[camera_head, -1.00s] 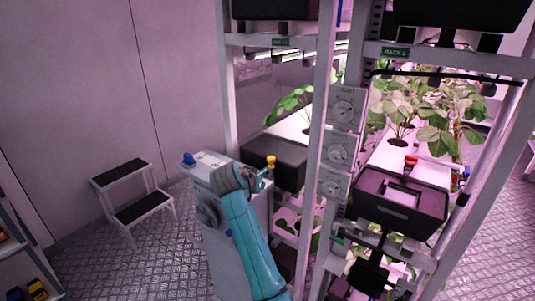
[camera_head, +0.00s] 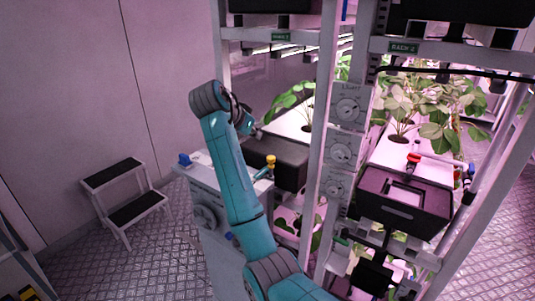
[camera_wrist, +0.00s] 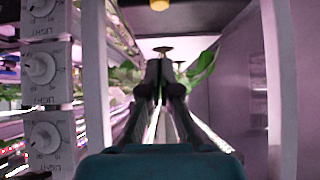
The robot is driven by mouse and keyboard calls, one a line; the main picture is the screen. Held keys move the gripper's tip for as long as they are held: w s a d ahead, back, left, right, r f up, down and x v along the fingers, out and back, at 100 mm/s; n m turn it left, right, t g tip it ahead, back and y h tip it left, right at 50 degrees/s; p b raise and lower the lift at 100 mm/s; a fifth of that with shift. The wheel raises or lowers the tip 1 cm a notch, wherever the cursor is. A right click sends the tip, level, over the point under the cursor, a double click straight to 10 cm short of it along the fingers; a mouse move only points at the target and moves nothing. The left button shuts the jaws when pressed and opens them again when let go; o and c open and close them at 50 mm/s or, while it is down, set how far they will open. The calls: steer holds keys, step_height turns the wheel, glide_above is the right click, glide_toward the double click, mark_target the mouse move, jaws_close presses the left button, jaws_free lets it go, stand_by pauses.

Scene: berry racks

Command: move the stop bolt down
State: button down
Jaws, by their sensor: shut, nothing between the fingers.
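My gripper (camera_head: 257,131) is shut and empty, raised beside the left rack near its dark box. In the wrist view the fingers (camera_wrist: 160,68) point forward with their tips together. A small brown disc on a short stem (camera_wrist: 163,49) shows just beyond the tips, apart from them or touching, I cannot tell. A yellow rounded piece (camera_wrist: 159,4) shows at the top edge of that view. I cannot tell for sure which part is the stop bolt.
A rack post (camera_head: 322,110) with several light dials (camera_head: 347,111) stands right of my arm. The dark box (camera_head: 283,163) lies below my gripper. A grey cabinet (camera_head: 205,210) stands under my arm. A step stool (camera_head: 125,190) is at left. Leafy plants fill the racks.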

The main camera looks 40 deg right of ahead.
glide_above(270, 166)
steer(key=a, duration=0.1)
step_height(270, 166, down, 11)
steer(key=shift+s+r, duration=0.15)
steer(key=shift+s, duration=0.05)
stand_by(0.3)
steer(key=shift+a+f, duration=0.1)
steer(key=shift+f, duration=2.25)
